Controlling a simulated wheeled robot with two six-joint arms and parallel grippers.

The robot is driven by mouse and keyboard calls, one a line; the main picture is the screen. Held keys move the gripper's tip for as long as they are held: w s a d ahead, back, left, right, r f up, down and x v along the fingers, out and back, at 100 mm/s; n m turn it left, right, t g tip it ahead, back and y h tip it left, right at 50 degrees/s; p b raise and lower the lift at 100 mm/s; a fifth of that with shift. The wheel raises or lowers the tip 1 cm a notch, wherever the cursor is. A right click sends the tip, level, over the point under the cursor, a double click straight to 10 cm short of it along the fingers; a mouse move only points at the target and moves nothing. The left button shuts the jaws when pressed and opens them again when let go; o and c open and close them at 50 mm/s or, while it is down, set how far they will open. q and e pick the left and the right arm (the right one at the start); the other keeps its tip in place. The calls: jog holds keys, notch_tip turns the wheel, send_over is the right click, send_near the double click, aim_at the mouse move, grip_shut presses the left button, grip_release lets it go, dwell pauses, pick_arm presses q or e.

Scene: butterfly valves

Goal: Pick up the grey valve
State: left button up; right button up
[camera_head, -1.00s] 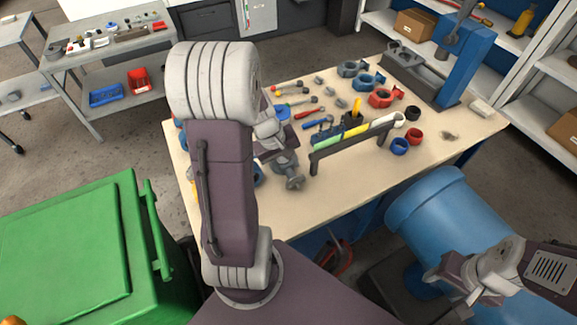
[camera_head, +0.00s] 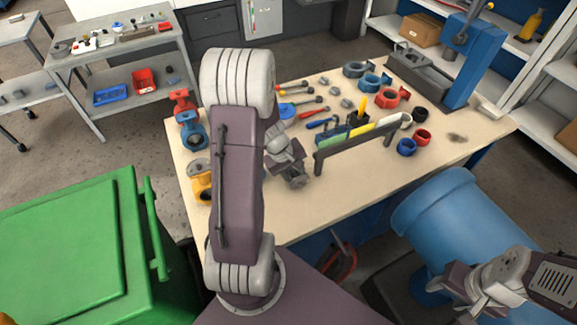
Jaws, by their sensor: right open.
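A grey valve body (camera_head: 356,69) with a round opening lies at the back of the wooden table (camera_head: 330,205), beside a blue valve (camera_head: 375,82) and a red valve (camera_head: 391,97). My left gripper (camera_head: 295,180) is over the table, left of the long rack and well in front of the grey valve. It is small and dark, and I cannot tell whether its jaws are open or hold anything. My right gripper (camera_head: 450,292) is open and empty at the lower right, in front of the blue barrel.
A rack (camera_head: 355,143) with coloured bars stands mid-table. Red (camera_head: 182,101), blue (camera_head: 192,131) and yellow (camera_head: 202,183) valves stand along the left edge, partly behind my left arm. A blue press (camera_head: 466,62) is at the back right. A blue barrel (camera_head: 465,225) stands in front.

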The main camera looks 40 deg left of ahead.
pick_arm(q)
jog(key=shift+s, duration=0.1)
jog(key=shift+c, duration=0.7)
grip_shut()
jog(key=shift+r, duration=0.15)
dwell(0.4)
